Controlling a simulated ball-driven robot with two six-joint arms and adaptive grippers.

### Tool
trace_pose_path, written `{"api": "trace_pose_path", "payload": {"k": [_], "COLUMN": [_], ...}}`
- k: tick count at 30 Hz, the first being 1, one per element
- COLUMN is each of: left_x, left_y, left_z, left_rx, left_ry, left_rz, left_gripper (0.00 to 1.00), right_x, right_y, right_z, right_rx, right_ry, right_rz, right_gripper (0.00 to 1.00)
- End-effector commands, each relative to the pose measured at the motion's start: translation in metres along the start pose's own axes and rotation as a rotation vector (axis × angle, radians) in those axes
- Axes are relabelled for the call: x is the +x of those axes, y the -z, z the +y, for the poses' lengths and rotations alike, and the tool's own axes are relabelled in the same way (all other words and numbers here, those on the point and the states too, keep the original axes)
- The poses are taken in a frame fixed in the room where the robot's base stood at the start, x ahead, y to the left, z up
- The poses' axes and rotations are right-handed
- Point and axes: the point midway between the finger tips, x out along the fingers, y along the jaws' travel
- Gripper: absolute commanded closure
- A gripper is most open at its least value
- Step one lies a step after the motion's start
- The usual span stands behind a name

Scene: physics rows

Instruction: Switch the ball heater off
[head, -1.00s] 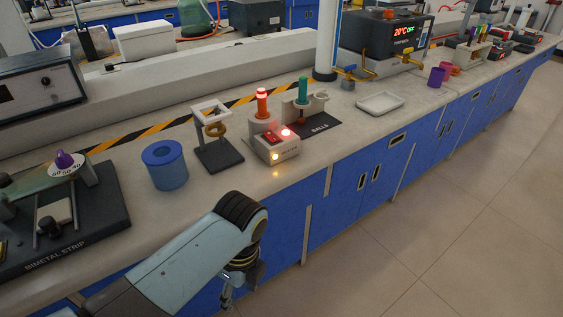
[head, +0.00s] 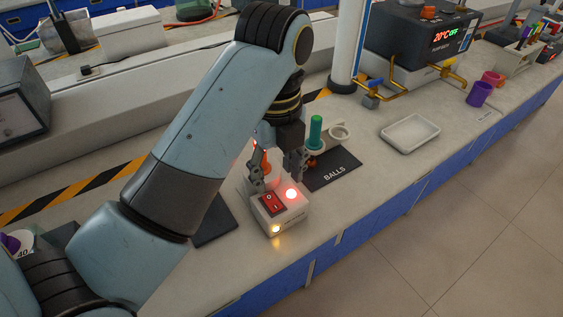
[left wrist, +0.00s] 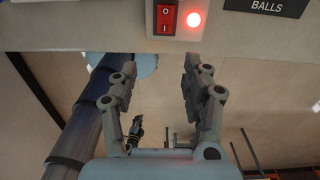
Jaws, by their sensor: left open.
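The ball heater (head: 293,212) is a small pale box on the bench, with a red rocker switch (head: 270,204) on top marked O and I. A red lamp (head: 291,194) beside the switch glows, and a yellow lamp (head: 276,229) on the front is lit. My left gripper (head: 277,178) is open and empty, fingers pointing down at the rear part of the heater; contact cannot be told. In the left wrist view the open fingers (left wrist: 150,70) show below the switch (left wrist: 166,18) and the glowing lamp (left wrist: 194,20). My right gripper is not seen.
The black BALLS plate (head: 335,172) lies right of the heater, with a green-handled piece (head: 315,130) and a ring holder (head: 340,132) behind it. My left arm hides the bench to the left. A white tray (head: 410,134) stands farther right. Bare bench lies between.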

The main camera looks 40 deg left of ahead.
Motion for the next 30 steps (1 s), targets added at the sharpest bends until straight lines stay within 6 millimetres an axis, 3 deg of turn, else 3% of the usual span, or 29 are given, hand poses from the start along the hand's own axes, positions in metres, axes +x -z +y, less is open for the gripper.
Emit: {"api": "trace_pose_path", "payload": {"k": [4,11,24,30], "left_x": [-0.002,0.012,0.081,0.101], "left_y": [-0.01,-0.004,-0.007,-0.008], "left_z": [-0.009,-0.004,-0.006,-0.007], "left_rx": [0.001,0.001,0.0,0.0], "left_ry": [0.004,0.01,0.008,0.007], "left_rz": [0.0,-0.008,-0.006,-0.005], "left_gripper": [0.52,0.52,0.52,0.52], "right_x": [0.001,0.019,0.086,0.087], "right_y": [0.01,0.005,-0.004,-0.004], "right_z": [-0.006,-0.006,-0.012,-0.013], "right_rx": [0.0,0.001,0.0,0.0], "right_ry": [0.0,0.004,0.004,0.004], "right_rz": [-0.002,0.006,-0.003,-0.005], "right_gripper": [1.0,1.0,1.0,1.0]}}
